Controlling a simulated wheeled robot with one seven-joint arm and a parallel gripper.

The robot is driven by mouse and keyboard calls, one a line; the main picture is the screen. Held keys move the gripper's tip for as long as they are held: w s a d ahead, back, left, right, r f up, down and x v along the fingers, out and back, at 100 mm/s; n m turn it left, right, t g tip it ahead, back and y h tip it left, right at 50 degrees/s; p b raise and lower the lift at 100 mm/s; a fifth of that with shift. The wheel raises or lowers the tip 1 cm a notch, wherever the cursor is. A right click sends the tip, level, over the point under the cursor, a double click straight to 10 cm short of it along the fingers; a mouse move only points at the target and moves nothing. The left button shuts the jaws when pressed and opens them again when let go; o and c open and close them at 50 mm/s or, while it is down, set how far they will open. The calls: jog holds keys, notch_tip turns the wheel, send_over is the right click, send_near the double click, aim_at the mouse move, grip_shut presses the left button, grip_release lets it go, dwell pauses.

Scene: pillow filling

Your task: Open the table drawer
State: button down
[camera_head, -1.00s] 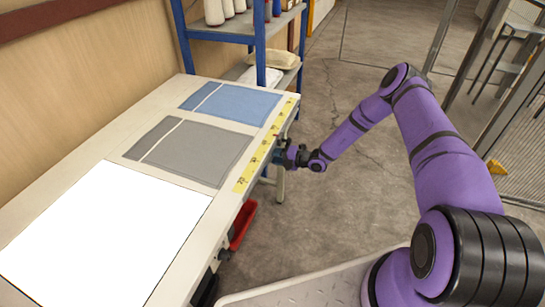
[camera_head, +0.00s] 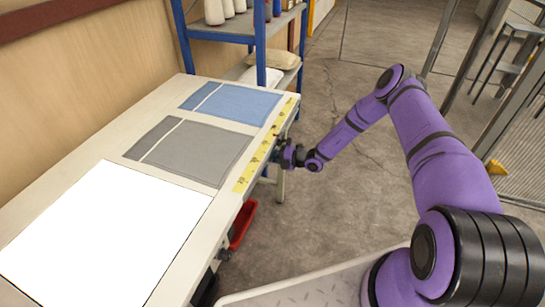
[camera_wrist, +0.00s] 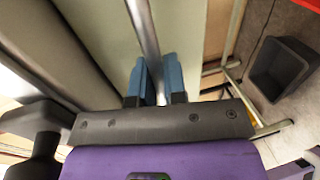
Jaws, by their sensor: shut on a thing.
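The work table (camera_head: 95,135) runs along the wall on the left in the head view. My gripper (camera_head: 284,156) is at the table's right-hand edge, near its far end, low beside the yellow measuring strip. In the wrist view, the blue fingers of my gripper (camera_wrist: 154,78) are on either side of a silver bar handle (camera_wrist: 144,30) and shut on it. A pale panel (camera_wrist: 187,45) lies beside the handle. The drawer itself is hidden under the tabletop in the head view, and I cannot tell whether it stands out at all.
Blue (camera_head: 235,102) and grey (camera_head: 195,152) cloth pieces and a white sheet (camera_head: 105,235) lie on the table. A red bin (camera_head: 242,224) hangs below its edge. A dark bin (camera_wrist: 282,72) shows in the wrist view. A blue shelf (camera_head: 260,50) stands behind; floor at right is open.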

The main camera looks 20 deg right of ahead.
jog(key=f+v, duration=0.2)
jog(key=v, duration=1)
jog(key=d+f+v, duration=0.1)
jog(key=f+v, duration=0.2)
jog(key=v, duration=1)
jog(key=shift+s+d, duration=0.2)
jog(key=shift+s, duration=0.3)
jog(key=shift+f, duration=0.15)
jog(key=c, duration=1.2)
grip_release()
jog(key=v, duration=1)
jog(key=shift+s+d, duration=0.15)
jog(key=shift+d, duration=0.2)
